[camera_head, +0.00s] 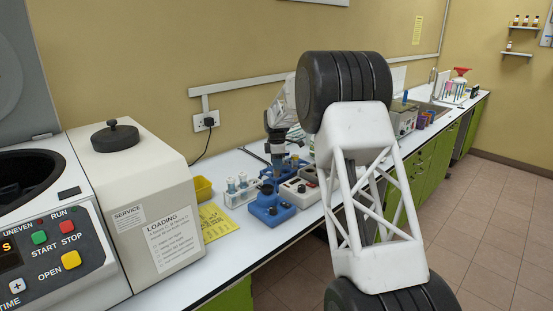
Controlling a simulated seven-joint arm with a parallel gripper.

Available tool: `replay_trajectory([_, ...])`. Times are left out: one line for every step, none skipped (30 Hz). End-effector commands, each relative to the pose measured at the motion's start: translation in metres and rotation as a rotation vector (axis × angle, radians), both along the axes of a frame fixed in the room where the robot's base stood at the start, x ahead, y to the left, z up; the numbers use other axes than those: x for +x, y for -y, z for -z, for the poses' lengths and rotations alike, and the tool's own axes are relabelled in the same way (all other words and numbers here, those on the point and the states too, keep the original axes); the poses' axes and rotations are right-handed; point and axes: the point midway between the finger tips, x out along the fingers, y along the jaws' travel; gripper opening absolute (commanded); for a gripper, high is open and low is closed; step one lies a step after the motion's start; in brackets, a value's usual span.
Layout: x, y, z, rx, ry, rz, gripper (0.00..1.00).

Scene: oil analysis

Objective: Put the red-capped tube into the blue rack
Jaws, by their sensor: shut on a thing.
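My gripper (277,160) points down over the bench in the head view, partly hidden behind my own arm. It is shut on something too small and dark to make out. I cannot pick out a red cap at the gripper. Some blue shows around and behind the fingers, but I cannot tell whether it is the blue rack. A blue device with a black knob (272,207) stands on the bench just below and in front of the gripper. The gap between the gripper and the things under it cannot be judged.
A grey-white device (299,191) stands to the right. A large centrifuge (45,235) and cream box (135,200) fill the left.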

Motion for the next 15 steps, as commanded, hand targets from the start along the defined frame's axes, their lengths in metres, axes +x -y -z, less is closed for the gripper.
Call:
replay_trajectory([0.000, 0.000, 0.004, 0.000, -0.001, 0.000, 0.11])
replay_trajectory([0.000, 0.000, 0.006, 0.000, -0.001, 0.000, 0.11])
replay_trajectory([0.000, 0.000, 0.009, 0.000, -0.001, 0.000, 0.11])
replay_trajectory([0.000, 0.000, 0.011, 0.000, -0.001, 0.000, 0.11])
replay_trajectory([0.000, 0.000, 0.013, 0.000, -0.001, 0.000, 0.11])
replay_trajectory([0.000, 0.000, 0.015, 0.000, -0.001, 0.000, 0.11])
replay_trajectory([0.000, 0.000, 0.017, 0.000, -0.001, 0.000, 0.11])
replay_trajectory([0.000, 0.000, 0.019, 0.000, -0.001, 0.000, 0.11])
replay_trajectory([0.000, 0.000, 0.021, 0.000, -0.001, 0.000, 0.11])
replay_trajectory([0.000, 0.000, 0.023, 0.000, 0.000, 0.000, 0.11])
replay_trajectory([0.000, 0.000, 0.024, 0.000, 0.000, 0.000, 0.11])
replay_trajectory([0.000, 0.000, 0.026, 0.000, 0.000, 0.000, 0.11])
replay_trajectory([0.000, 0.000, 0.027, 0.000, 0.000, 0.000, 0.11])
replay_trajectory([0.000, 0.000, 0.028, 0.000, 0.001, 0.000, 0.11])
replay_trajectory([0.000, 0.000, 0.029, 0.000, 0.001, 0.000, 0.11])
